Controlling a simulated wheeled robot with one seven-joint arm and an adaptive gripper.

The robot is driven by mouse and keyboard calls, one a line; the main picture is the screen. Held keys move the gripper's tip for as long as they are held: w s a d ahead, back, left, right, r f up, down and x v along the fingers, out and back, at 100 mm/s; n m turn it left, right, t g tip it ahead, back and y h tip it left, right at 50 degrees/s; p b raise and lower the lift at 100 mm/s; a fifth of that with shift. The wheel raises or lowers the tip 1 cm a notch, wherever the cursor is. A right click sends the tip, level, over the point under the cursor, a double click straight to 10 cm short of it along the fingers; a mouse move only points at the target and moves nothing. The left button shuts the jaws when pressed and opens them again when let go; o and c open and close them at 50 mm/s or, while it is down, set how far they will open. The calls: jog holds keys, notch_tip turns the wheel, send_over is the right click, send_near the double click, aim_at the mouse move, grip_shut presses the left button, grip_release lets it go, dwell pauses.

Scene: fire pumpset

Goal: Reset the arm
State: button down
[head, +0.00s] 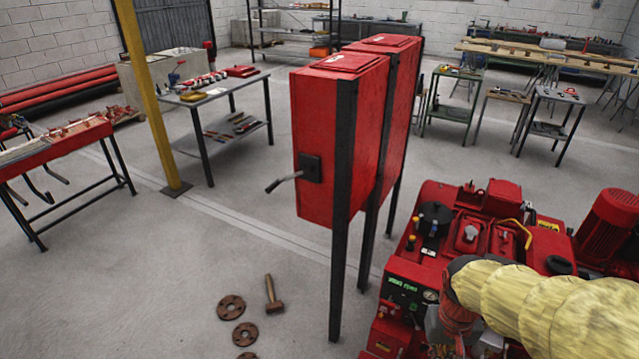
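My arm (530,300) is in a yellow ribbed cover and reaches in from the lower right in the head view. Its dark joint end is over the red pump set (440,255). My gripper cannot be made out in this view. The red pump set has a small control panel (405,287) with a green display and a gauge, just left of my arm. The arm hides part of the machine, so I cannot tell whether they touch.
A red cabinet (318,150) with a lever handle (285,181) stands on dark posts left of the pump set. Workbenches (215,92) stand behind. The floor at the left centre is clear.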

jog(key=s+a+r+n+t, duration=0.1)
jog(key=a+r+t, duration=0.2)
jog(key=r, duration=0.5)
jog(key=s+a+r+n+t, duration=0.1)
jog(key=a+r+t, duration=0.1)
jog(key=a+r, duration=0.4)
notch_tip(320, 180, up, 2)
jog(key=shift+s+a+r+n+t+y, duration=0.1)
jog(key=shift+s+a+n+t+y, duration=0.1)
jog(key=shift+n+t+y, duration=0.15)
dwell(1.3)
